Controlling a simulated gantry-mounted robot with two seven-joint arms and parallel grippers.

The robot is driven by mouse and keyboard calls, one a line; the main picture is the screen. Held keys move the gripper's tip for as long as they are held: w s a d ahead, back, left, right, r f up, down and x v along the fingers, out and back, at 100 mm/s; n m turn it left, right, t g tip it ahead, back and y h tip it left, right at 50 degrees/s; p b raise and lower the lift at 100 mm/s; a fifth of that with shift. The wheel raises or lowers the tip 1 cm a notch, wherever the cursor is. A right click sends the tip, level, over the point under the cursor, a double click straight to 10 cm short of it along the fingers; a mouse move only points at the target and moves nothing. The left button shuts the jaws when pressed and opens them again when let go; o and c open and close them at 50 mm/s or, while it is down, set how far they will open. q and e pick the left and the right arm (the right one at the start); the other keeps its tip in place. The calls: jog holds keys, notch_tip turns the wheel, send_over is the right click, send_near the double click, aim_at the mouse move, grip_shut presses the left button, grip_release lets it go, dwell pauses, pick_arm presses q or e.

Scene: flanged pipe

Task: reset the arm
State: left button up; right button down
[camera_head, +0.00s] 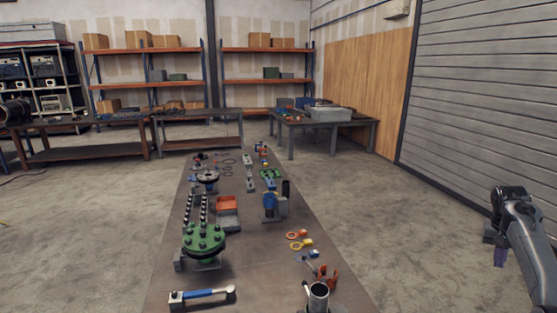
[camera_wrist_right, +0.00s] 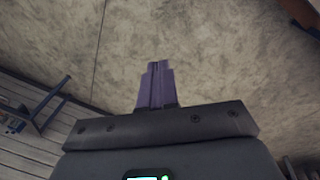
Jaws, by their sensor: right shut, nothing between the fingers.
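My right gripper (camera_head: 499,257) hangs at the far right of the head view, over bare floor and well clear of the table's right edge. Its purple fingers are shut together with nothing between them, as the right wrist view (camera_wrist_right: 155,80) shows against the concrete floor. My left gripper is in neither view. A green flange with bolts (camera_head: 204,240) sits on the long table (camera_head: 262,258) at the left side.
A blue-handled wrench (camera_head: 201,297) lies at the near left of the table. A metal cup (camera_head: 318,295), orange rings (camera_head: 296,245), a red bin (camera_head: 227,203) and a blue vise-like part (camera_head: 269,205) also stand there. Floor right of the table is free.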

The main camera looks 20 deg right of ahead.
jog(key=a+f+n+t+h, duration=0.1)
jog(key=a+f+n+h, duration=0.2)
jog(key=a+f+n, duration=0.35)
jog(key=w+a+f+n+t+h, duration=0.1)
jog(key=a+f+n+t+h, duration=0.15)
jog(key=a, duration=0.65)
jog(key=a+f+n+t+h, duration=0.1)
jog(key=a+f+n+h, duration=0.35)
jog(key=a, duration=0.25)
jog(key=s+a+f+n+t+y, duration=0.1)
jog(key=s+a+f+n+y, duration=0.25)
jog(key=s+a, duration=0.55)
jog(key=s+a+f+n+t+y, duration=0.1)
jog(key=s+a+f+n+y, duration=0.4)
jog(key=a, duration=0.9)
jog(key=s+a+f+m+g+y, duration=0.1)
jog(key=a+m, duration=0.3)
jog(key=a, duration=0.3)
jog(key=s+a+f+m+g+y, duration=0.1)
jog(key=s+a+m+y, duration=0.15)
jog(key=a, duration=0.45)
notch_tip(320, 180, up, 22)
jog(key=w+p, duration=0.1)
jog(key=p, duration=2)
jog(key=shift+a+m+p, duration=0.3)
jog(key=shift+a+m, duration=0.05)
jog(key=shift+m, duration=0.1)
